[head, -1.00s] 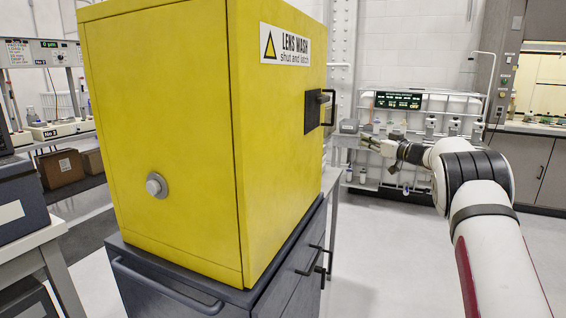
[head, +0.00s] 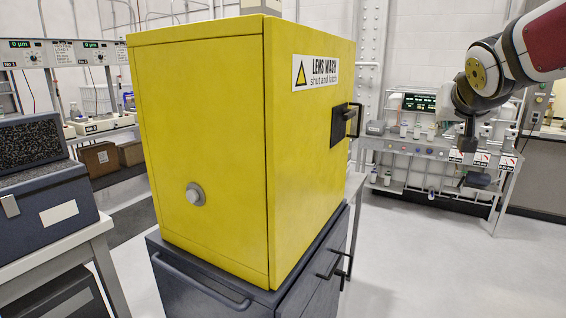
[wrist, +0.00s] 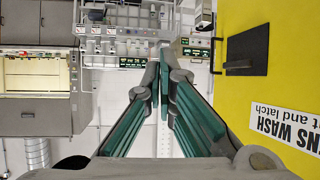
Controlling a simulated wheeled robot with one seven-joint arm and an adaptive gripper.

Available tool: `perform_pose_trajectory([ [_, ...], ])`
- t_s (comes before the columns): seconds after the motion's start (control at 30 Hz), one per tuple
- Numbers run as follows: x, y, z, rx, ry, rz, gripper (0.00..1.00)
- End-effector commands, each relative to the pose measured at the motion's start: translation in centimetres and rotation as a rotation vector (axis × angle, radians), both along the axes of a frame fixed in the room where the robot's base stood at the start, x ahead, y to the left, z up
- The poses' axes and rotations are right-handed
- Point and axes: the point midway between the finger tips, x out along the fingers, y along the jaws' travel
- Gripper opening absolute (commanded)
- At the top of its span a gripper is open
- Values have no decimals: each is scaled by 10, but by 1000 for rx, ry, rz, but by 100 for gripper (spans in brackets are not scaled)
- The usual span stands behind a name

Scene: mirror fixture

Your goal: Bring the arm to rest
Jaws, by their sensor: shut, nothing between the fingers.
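My arm comes in at the upper right of the head view and bends at a dark wrist joint. My gripper shows clearly in the wrist view (wrist: 163,70), its green-padded fingers brought together with nothing between them. In the head view the hand end is dark and small against the bench behind, so its fingers are hard to make out. The yellow lens wash cabinet (head: 205,150) stands left of the arm with its door shut; it also shows at the right of the wrist view (wrist: 292,75). The gripper is apart from it.
The cabinet stands on a dark drawer cart (head: 225,283) with protruding handles. A bench (head: 420,148) with bottles and a display is behind the arm. A blue-grey machine (head: 45,200) sits on a table at left. The floor at right front is clear.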

Motion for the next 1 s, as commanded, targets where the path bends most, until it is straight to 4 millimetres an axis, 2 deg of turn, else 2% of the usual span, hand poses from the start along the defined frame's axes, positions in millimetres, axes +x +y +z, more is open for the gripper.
perform_pose_trajectory([
  [0.03,-35,14,-4,13,56,9,0],
  [0.3,-198,80,-69,75,390,110,0],
  [0.4,-253,101,-93,95,500,166,0],
  [0.5,-298,117,-112,111,587,217,0],
  [0.6,-328,127,-126,120,649,258,0],
  [0.7,-344,133,-134,128,683,279,0],
  [1.0,-349,135,-137,129,695,286,0],
])
